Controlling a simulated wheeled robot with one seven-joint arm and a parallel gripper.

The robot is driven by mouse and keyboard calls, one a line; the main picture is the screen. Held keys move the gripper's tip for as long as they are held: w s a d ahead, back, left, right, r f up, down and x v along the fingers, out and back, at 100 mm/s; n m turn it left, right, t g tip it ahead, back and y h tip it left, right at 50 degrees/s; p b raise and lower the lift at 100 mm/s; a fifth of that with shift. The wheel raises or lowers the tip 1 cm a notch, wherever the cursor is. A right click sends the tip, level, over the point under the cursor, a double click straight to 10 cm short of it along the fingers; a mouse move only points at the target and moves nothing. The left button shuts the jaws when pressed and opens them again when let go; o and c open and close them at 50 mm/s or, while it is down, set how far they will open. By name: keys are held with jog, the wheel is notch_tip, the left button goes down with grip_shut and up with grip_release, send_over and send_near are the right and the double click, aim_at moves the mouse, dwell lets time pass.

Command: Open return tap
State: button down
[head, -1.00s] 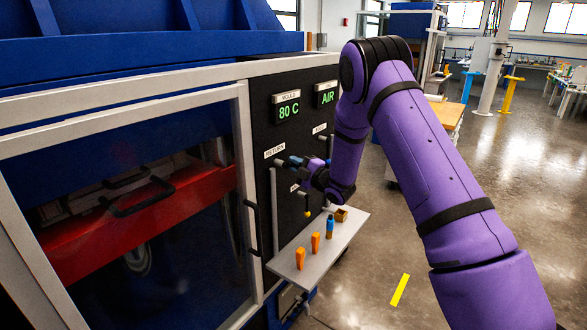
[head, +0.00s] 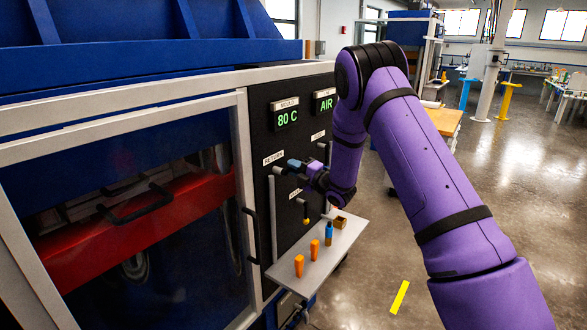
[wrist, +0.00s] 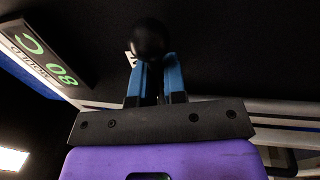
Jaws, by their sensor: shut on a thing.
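The return tap is on the black panel (head: 287,232) beside a white label (head: 273,158) that appears to read RETURN. A pale vertical pipe (head: 273,215) stands below that label. My gripper (head: 292,163) is at the tap in the head view. In the wrist view my gripper (wrist: 156,70) has its two blue fingers closed on a round black knob (wrist: 149,38), which sticks out past the fingertips. The tap's body is mostly hidden behind my gripper, and its exact angle cannot be told.
A grey shelf (head: 292,278) juts out below, holding two orange pieces (head: 314,249), a blue bottle (head: 329,232) and a brown box (head: 340,222). A small yellow-tipped fitting (head: 306,220) hangs under my gripper. A display (head: 286,116) reads 80 C. A black door handle (head: 250,235) stands left.

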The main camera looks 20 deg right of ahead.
jog(key=c, duration=1.2)
grip_release()
jog(key=v, duration=1.1)
jog(key=shift+w, duration=0.1)
jog(key=shift+r, duration=0.1)
